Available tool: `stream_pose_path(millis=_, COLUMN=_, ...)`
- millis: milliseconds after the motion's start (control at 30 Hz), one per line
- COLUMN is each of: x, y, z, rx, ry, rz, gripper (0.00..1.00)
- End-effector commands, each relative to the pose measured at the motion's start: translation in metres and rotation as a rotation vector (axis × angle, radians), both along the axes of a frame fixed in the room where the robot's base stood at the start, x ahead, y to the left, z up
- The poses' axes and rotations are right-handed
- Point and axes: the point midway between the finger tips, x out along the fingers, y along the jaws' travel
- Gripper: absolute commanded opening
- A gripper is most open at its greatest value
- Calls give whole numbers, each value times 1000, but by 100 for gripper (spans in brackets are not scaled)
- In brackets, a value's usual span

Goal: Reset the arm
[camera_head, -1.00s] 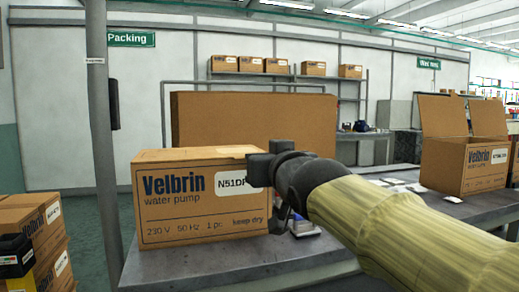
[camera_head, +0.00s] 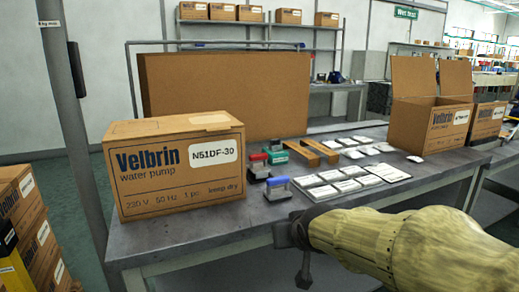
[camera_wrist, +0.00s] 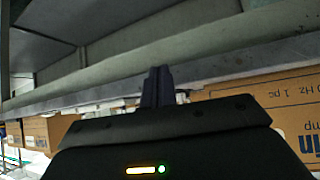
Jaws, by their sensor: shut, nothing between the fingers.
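My gripper (camera_head: 288,235) is at the front edge of the grey table, low and to the right of the Velbrin pump carton, and partly hidden by my own wrist. In the wrist view my gripper (camera_wrist: 157,86) shows its two dark fingers closed together with nothing between them. My arm, in a yellowish sleeve, comes in from the lower right in the head view. The closed carton (camera_head: 180,165), labelled N51DF-30, stands upright on the left of the table (camera_head: 190,236), apart from my gripper.
Stamps with blue (camera_head: 277,182) and red (camera_head: 258,160) handles stand right of the carton. White label stacks (camera_head: 345,185) lie close behind my wrist. An open carton (camera_head: 425,125) stands at the right. A grey post (camera_head: 75,120) and stacked cartons (camera_head: 30,225) are at the left.

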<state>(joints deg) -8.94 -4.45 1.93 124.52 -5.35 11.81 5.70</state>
Motion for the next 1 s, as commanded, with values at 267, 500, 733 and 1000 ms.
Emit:
stream_pose_path(millis=267, x=-89, y=-61, z=-84, rx=-43, ry=397, rz=-116, gripper=0)
stream_pose_path(millis=500, x=-160, y=-83, z=-112, rx=-42, ry=626, rz=-172, gripper=0)
stream_pose_path(millis=733, x=-155, y=-81, z=-72, rx=-43, ry=612, rz=-168, gripper=0)
stream_pose_path(millis=1000, x=-154, y=-81, z=-12, rx=-43, ry=610, rz=-167, gripper=0)
